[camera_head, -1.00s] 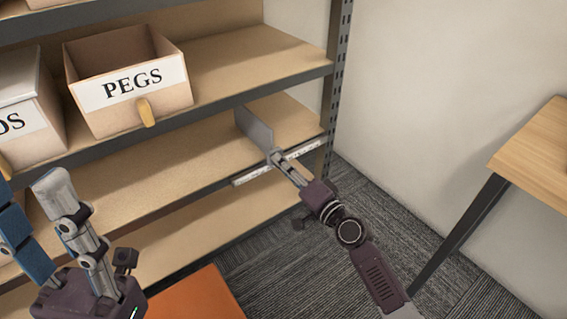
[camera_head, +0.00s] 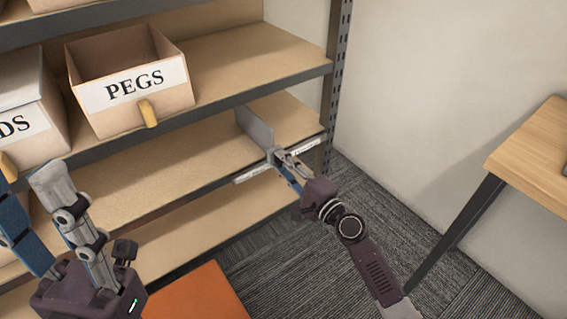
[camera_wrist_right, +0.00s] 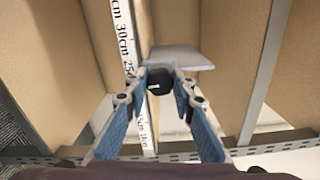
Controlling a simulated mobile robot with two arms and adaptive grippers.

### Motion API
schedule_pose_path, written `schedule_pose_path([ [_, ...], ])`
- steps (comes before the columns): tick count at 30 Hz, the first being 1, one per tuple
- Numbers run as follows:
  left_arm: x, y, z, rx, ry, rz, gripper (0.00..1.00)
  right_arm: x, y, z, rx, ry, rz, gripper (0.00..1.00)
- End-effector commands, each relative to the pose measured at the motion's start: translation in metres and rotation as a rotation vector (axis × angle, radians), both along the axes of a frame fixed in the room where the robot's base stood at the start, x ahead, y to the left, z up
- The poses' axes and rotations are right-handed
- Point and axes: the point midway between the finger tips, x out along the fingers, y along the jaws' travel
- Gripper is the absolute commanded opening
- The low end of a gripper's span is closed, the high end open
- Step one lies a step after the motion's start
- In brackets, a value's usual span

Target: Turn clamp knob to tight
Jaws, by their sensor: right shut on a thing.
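The clamp knob (camera_wrist_right: 157,82) is small and black with a white mark, seen in the right wrist view. My right gripper (camera_wrist_right: 159,76) is shut on it, one fingertip on each side. A grey upright plate (camera_head: 256,129) stands just beyond the knob on the middle shelf; it also shows in the wrist view (camera_wrist_right: 182,57). In the head view my right gripper (camera_head: 276,158) is at the shelf's front edge and hides the knob. My left gripper (camera_head: 28,182) is at the lower left, its fingers spread apart, with nothing seen between them.
A white ruler strip (camera_head: 252,173) runs along the shelf edge. A PEGS bin (camera_head: 180,95) stands on the shelf above, beside another bin (camera_head: 40,145). A metal upright (camera_head: 335,85) is close right of the plate. A wooden table (camera_head: 540,150) is at the right.

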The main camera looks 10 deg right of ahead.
Motion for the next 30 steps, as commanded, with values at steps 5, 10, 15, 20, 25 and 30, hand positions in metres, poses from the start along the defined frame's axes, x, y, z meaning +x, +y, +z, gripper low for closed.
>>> schedule_pose_path([
  [5, 0.0, 0.0, 0.0, 0.0, 0.0, 0.0, 0.41, 0.0, 0.0, -0.001, 0.004, 0.003, 0.0, 0.0],
  [10, 0.0, 0.0, 0.0, -0.001, 0.001, 0.0, 0.41, 0.0, 0.0, -0.001, 0.003, 0.002, 0.0, 0.0],
  [15, 0.0, 0.0, -0.001, -0.001, 0.004, 0.0, 0.41, 0.0, 0.0, -0.001, 0.002, 0.002, 0.001, 0.37],
  [20, 0.0, 0.0, -0.001, -0.002, 0.005, 0.001, 0.41, 0.0, 0.0, 0.0, 0.002, 0.002, 0.0, 0.41],
  [25, 0.0, 0.001, 0.0, -0.005, 0.003, 0.003, 0.41, -0.001, 0.0, 0.0, 0.001, 0.002, 0.0, 0.41],
  [30, 0.0, 0.001, 0.0, -0.003, 0.003, 0.002, 0.41, -0.013, -0.006, -0.002, 0.0, 0.003, -0.001, 0.41],
])
